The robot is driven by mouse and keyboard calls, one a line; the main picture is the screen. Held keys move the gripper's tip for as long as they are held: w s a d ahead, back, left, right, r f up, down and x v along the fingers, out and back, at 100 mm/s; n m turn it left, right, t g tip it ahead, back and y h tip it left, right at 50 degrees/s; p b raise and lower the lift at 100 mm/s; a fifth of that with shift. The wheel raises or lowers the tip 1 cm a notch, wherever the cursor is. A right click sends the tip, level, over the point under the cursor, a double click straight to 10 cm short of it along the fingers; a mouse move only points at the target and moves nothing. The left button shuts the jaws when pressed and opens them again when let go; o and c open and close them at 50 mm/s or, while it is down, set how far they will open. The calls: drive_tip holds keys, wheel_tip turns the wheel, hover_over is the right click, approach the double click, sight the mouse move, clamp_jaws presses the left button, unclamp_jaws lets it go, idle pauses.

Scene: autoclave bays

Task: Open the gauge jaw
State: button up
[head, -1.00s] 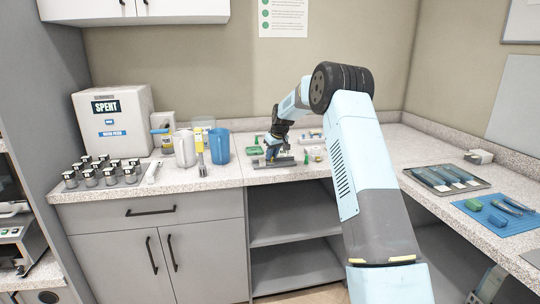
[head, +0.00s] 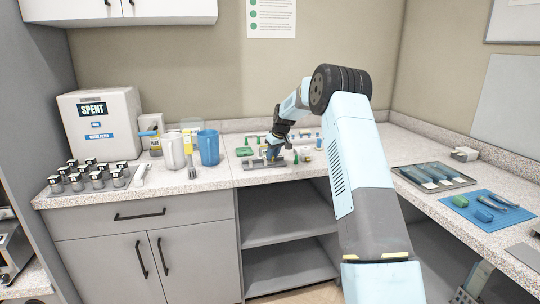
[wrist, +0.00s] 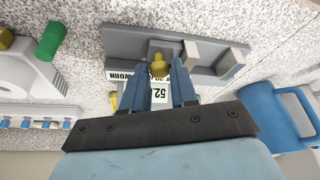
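The gauge (wrist: 125,45) is a grey metal fixture on the speckled counter, with upright blocks (wrist: 190,53) on its bed. A small brass knob (wrist: 158,66) stands at its near side. A white label (wrist: 160,95) with black print, partly hidden by my fingers, lies below the knob. My gripper (wrist: 161,72) has its two blue fingers apart, one to each side of the knob, with small gaps visible; I cannot tell how deep the tips reach. In the head view my gripper (head: 272,154) is over the gauge (head: 256,163), hiding part of it.
A blue jug (head: 208,148) stands left of the gauge, and also right in the wrist view (wrist: 275,115). A green part (wrist: 50,40) and a white fixture (wrist: 25,75) lie to the left there. A steel tray (head: 433,178) and blue mat (head: 490,210) are on the right counter.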

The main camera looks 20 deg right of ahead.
drive_tip(key=shift+o, duration=0.3)
drive_tip(key=shift+r, duration=0.1)
drive_tip(key=v, duration=1.3)
drive_tip(key=shift+s+r, duration=0.15)
drive_tip(key=shift+s, duration=0.05)
drive_tip(key=s+a+r+m+h, duration=0.15)
drive_tip(key=s+r, duration=0.35)
drive_tip(key=s, duration=0.5)
drive_tip(key=s+a+r, duration=0.3)
drive_tip(key=s+r, duration=0.1)
drive_tip(key=s, duration=0.6)
drive_tip(key=s+a+r+m, duration=0.1)
drive_tip(key=s+a+r, duration=0.3)
drive_tip(key=s, duration=0.6)
drive_tip(key=s+f+m, duration=0.1)
drive_tip(key=s+f, duration=0.2)
drive_tip(key=s, duration=1.1)
drive_tip(key=s+f+m+t, duration=0.1)
drive_tip(key=s+f, duration=0.2)
drive_tip(key=s, duration=1.1)
drive_tip(key=shift+d+f+t, duration=0.2)
drive_tip(key=shift+d+t, duration=0.1)
drive_tip(key=shift+d, duration=0.05)
drive_tip(key=shift+s, duration=0.15)
